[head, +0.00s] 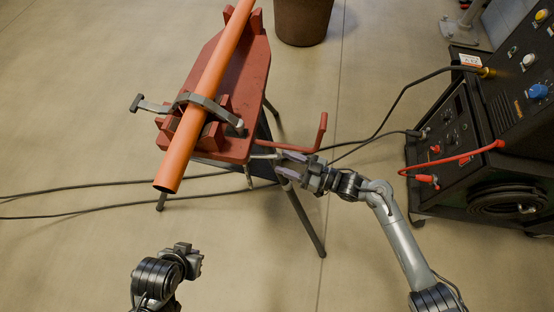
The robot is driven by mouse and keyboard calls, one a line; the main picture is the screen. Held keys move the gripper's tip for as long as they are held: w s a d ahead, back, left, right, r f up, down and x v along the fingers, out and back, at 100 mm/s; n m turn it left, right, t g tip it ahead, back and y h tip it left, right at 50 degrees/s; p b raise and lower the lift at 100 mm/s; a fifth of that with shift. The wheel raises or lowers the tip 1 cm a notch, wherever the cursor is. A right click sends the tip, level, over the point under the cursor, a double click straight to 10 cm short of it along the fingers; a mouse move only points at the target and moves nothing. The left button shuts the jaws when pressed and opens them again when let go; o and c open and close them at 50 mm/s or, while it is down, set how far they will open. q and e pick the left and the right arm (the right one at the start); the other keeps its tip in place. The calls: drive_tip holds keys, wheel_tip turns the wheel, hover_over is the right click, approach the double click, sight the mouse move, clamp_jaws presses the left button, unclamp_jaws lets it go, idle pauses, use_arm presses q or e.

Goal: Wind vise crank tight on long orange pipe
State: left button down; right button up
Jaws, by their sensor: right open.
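A long orange pipe (208,92) lies slantwise across a red vise stand (250,82), its near end overhanging the front. A grey metal clamp strap (205,101) crosses over the pipe. The red crank (321,133) sticks out at the stand's lower right, its handle pointing up in the picture. My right gripper (281,164) is open, with its fingers just below the crank arm in the picture. It looks empty; whether a finger touches the crank is unclear. My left gripper (192,260) is low in the picture, apart from the stand; its jaws are too unclear to read.
A black machine (463,140) with knobs and red cables stands at the right. Dark cables (80,191) run across the floor behind the stand's legs. A brown bin (303,20) is at the top. The floor at lower left is clear.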

sight(277, 160)
drive_tip(key=shift+b+x, duration=0.3)
drive_tip(key=shift+x, duration=1.5)
clamp_jaws()
